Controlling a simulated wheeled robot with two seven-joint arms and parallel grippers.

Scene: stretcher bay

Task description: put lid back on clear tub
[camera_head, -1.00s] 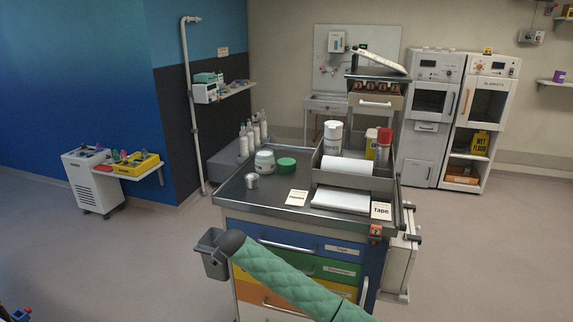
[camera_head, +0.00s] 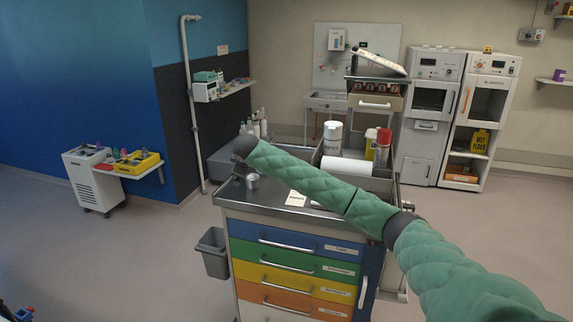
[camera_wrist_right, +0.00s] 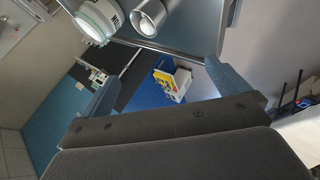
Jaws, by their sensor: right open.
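The pale tub (camera_wrist_right: 98,20) with a printed label shows at the upper left of the right wrist view, beside a shiny metal cup (camera_wrist_right: 148,15). In the head view my right arm hides the tub and the green lid on the cart top; the lid shows in neither current view. My right gripper (camera_wrist_right: 162,72) is open and empty, its two fingers wide apart and clear of the tub and cup. In the head view it (camera_head: 239,168) is over the cart's left end, mostly hidden by the wrist. My left gripper is not in view.
The metal cup (camera_head: 252,181) stands near the front left of the cart top (camera_head: 235,195). A cream card (camera_head: 296,199) lies to its right. White bottles (camera_head: 257,128) stand behind my arm. A grey bin (camera_head: 213,253) hangs at the cart's left side.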

